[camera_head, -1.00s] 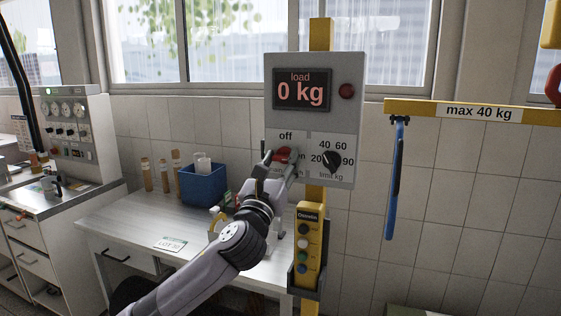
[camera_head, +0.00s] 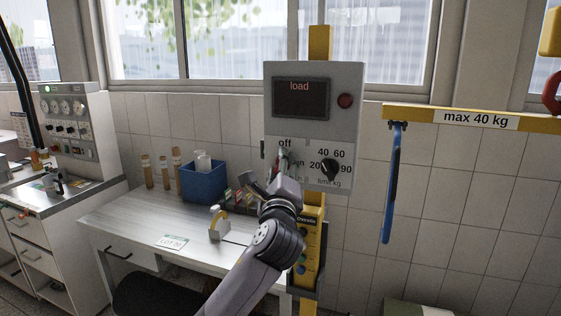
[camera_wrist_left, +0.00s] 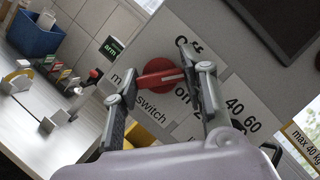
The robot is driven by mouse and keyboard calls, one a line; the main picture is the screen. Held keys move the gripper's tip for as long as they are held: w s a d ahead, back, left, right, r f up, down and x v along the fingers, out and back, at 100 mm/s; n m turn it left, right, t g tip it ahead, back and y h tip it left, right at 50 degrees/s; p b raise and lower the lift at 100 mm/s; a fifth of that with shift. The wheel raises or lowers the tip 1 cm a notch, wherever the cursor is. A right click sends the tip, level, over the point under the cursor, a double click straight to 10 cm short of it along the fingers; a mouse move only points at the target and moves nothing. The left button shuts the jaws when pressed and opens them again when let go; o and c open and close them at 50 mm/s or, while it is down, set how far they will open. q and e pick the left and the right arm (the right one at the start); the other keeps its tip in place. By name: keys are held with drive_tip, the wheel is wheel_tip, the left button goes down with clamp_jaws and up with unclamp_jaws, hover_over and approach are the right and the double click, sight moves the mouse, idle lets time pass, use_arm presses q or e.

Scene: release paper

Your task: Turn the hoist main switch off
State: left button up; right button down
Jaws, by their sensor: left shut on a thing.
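The hoist control panel (camera_head: 313,120) is a grey box on a yellow post. Its display (camera_head: 300,98) is dark below the word "load". The red main switch (camera_wrist_left: 160,78) shows in the left wrist view, with "off" and "on" printed beside it. My left gripper (camera_head: 268,170) is at the panel's lower left, with its fingers on either side of the red handle, shut on it. In the head view the gripper hides most of the switch. My right gripper is out of view.
The limit knob (camera_head: 329,169) sits just right of the switch. A yellow push-button pendant (camera_head: 312,225) hangs below, partly behind my arm. A white table (camera_head: 130,222) with a blue bin (camera_head: 203,182) stands left. A blue strap (camera_head: 391,190) hangs right.

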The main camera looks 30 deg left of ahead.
use_arm(q)
drive_tip(key=shift+r+n+g+p, duration=0.1)
drive_tip(key=shift+n+g+p, duration=0.6)
drive_tip(key=shift+n+p, duration=0.85)
drive_tip(key=shift+n+g+p, duration=0.7)
drive_tip(key=shift+n+p, duration=0.15)
drive_tip(key=shift+n, duration=1.3)
drive_tip(key=shift+h, duration=0.3)
drive_tip(key=o, duration=1.2)
drive_tip(key=shift+a, duration=0.1)
drive_tip(key=shift+c, duration=0.2)
drive_tip(key=shift+s, duration=0.1)
drive_tip(key=v, duration=1.2)
